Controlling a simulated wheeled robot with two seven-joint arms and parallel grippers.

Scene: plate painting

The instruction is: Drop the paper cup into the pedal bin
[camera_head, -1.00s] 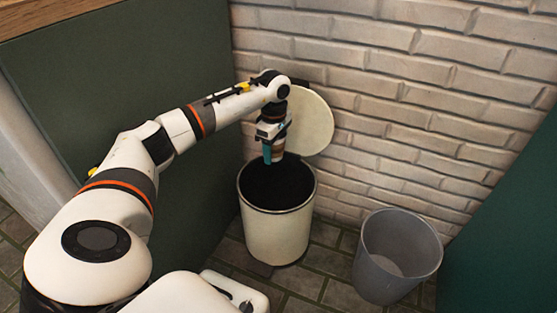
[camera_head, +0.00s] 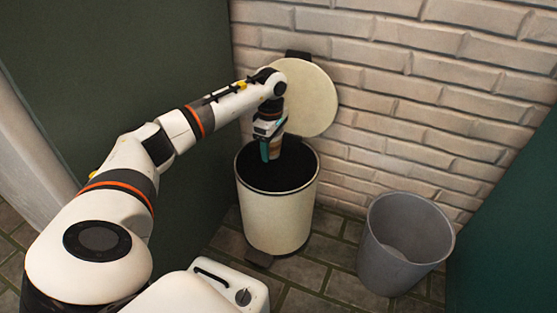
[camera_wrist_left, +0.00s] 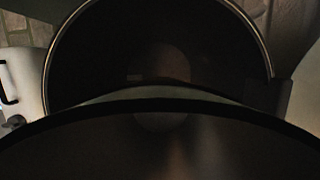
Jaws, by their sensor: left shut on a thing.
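The pedal bin (camera_head: 277,215) is a cream cylinder standing on the floor by the brick wall. Its round lid (camera_head: 308,95) is open, tilted up at the back, and its inside is dark. My right gripper is not in view.
A grey open bin (camera_head: 378,250) stands to the right on the tiled floor, apart from the pedal bin. The bin's dark pedal (camera_head: 259,259) is at its front foot. The brick wall (camera_head: 430,110) is close behind, and a dark green panel (camera_head: 130,60) is on the left.

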